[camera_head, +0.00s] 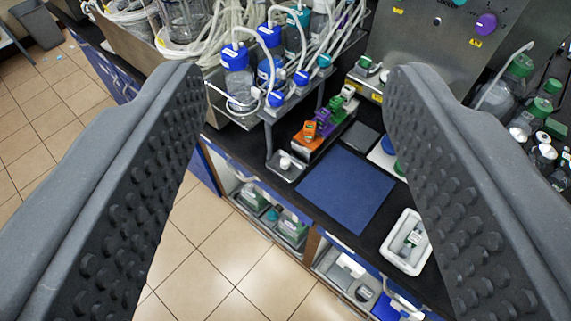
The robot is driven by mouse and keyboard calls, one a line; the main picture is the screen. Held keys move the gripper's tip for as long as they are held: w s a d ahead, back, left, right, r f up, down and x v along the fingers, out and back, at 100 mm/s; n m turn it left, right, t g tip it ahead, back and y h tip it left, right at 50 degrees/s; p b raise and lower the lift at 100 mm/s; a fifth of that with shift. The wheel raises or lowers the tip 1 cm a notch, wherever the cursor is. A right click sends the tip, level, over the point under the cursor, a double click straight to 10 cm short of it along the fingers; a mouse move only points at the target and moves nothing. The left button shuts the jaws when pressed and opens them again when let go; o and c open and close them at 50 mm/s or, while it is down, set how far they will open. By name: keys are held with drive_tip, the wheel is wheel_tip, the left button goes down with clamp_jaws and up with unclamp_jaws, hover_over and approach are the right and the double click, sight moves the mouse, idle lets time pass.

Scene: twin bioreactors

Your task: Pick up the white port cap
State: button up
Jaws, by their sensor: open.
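My gripper (297,78) is open, with its two dark grey studded fingers wide apart at the left and right of the view. Nothing is between its pads. A small white cap-like piece (285,161) sits on a small grey block at the front edge of the black bench, below and between the fingertips. It looks like the white port cap, but it is too small to be certain. My gripper is well above it and apart from it.
A blue mat (346,188) lies on the black bench, with a white tray (405,243) to its right. Orange, purple and green blocks (320,130) stand behind. Blue-capped bottles (237,75) with tubing rise close behind the white piece. Tiled floor (225,270) is clear in front.

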drive_tip(key=shift+c, duration=0.3)
drive_tip(key=n+g+y+p, duration=0.1)
drive_tip(key=g+p, duration=0.2)
drive_tip(key=p, duration=0.2)
hover_over(286, 164)
drive_tip(key=s, duration=1.2)
wheel_tip(286, 164, down, 44)
drive_tip(key=x, duration=0.5)
drive_tip(key=b+x, duration=0.1)
drive_tip(key=x, duration=0.2)
drive_tip(key=shift+w+d+f, duration=0.15)
drive_tip(key=shift+d+f, duration=0.15)
drive_tip(key=shift+d, duration=0.1)
drive_tip(key=shift+f+b+x, duration=0.15)
drive_tip(key=shift+b+x, duration=0.1)
drive_tip(key=shift+x, duration=1.05)
drive_tip(key=shift+f+b+x, duration=0.15)
drive_tip(key=shift+b+x, duration=0.05)
drive_tip(key=shift+x, duration=1.05)
drive_tip(key=c, duration=1)
